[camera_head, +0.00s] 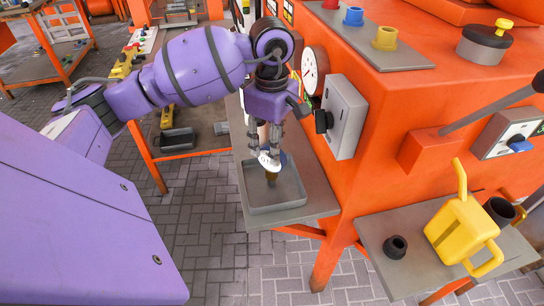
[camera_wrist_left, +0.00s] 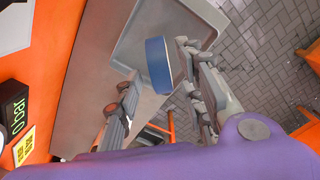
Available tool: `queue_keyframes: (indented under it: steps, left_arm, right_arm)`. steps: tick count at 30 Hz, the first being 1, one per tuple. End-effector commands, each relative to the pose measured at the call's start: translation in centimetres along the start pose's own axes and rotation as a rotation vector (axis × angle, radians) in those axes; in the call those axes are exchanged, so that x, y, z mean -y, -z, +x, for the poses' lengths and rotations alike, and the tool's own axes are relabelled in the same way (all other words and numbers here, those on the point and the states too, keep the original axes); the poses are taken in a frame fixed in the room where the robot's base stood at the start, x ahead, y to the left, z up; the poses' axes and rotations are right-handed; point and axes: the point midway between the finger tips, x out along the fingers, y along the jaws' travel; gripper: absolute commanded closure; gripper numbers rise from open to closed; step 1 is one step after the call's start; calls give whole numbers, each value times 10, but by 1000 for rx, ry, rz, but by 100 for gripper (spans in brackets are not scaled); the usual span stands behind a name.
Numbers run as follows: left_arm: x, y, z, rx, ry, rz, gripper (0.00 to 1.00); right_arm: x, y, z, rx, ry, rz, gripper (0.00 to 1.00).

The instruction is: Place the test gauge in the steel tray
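The test gauge (camera_head: 271,162) has a white face, a blue rim and a brownish stem pointing down. In the left wrist view it shows as a blue disc (camera_wrist_left: 158,65) between the fingers. My left gripper (camera_head: 268,152) points down and is shut on it. The grey steel tray (camera_head: 278,214) is a shallow open box lying directly below. The gauge is over the tray's inside, its stem low; whether the stem touches the floor of the tray I cannot tell. The tray also shows in the left wrist view (camera_wrist_left: 110,55). My right gripper is not in view.
The tray sits on a grey shelf (camera_head: 318,203) beside the orange machine (camera_head: 385,110). A grey box with a black knob (camera_head: 343,115) and a wall dial (camera_head: 314,70) are close to my left wrist. A lower right shelf holds a yellow can (camera_head: 463,230) and a black ring (camera_head: 396,247).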

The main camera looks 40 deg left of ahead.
Motion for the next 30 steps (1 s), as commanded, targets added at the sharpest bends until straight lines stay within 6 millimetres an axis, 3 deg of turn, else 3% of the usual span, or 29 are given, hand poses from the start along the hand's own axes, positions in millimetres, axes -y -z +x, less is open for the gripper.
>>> queue_keyframes:
  steps: [3, 10, 30]
  left_arm:
    - [-1, 0, -26, -1, -4, 1, 64]
    - [0, 0, -55, 0, -1, 0, 64]
    - [0, 0, -60, 1, 1, 1, 64]
  right_arm:
    - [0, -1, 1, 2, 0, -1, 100]
    - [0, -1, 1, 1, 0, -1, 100]
    - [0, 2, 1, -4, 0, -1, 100]
